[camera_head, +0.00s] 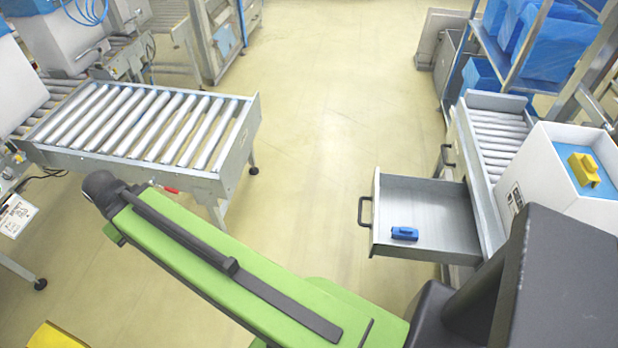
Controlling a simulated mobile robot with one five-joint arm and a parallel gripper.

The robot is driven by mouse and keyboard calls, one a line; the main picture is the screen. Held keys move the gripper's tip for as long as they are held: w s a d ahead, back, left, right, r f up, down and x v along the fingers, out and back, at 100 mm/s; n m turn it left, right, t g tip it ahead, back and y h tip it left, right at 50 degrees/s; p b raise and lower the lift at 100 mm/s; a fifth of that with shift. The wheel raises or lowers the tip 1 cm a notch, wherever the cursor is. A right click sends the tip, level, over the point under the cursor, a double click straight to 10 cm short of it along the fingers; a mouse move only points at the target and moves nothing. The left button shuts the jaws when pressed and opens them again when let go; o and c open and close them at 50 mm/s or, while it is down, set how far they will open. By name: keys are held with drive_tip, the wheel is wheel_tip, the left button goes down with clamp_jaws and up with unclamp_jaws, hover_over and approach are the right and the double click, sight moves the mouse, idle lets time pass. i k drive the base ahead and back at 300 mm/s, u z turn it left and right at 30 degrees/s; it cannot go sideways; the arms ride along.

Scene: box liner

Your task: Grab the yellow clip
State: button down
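The yellow clip (584,170) lies on the blue top surface inside a white box (557,168) at the right side of the view. My green and black arm (235,262) reaches across the lower part of the picture, away from the clip. The end of my arm and any fingers cannot be made out clearly, so I cannot see my gripper. A dark part of my own body covers the lower right, just below the box.
An open grey drawer (440,205) with a blue clip (404,233) inside juts out left of the box. A roller conveyor (240,160) stands at the left. Blue bins (548,45) sit on a rack at the upper right. The floor (330,120) between is clear.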

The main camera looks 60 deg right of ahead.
sight(583, 166)
drive_tip(key=z, duration=2.45)
drive_tip(key=k, duration=0.75)
drive_tip(key=z, duration=0.15)
drive_tip(key=i, duration=0.7)
drive_tip(key=z, duration=1.3)
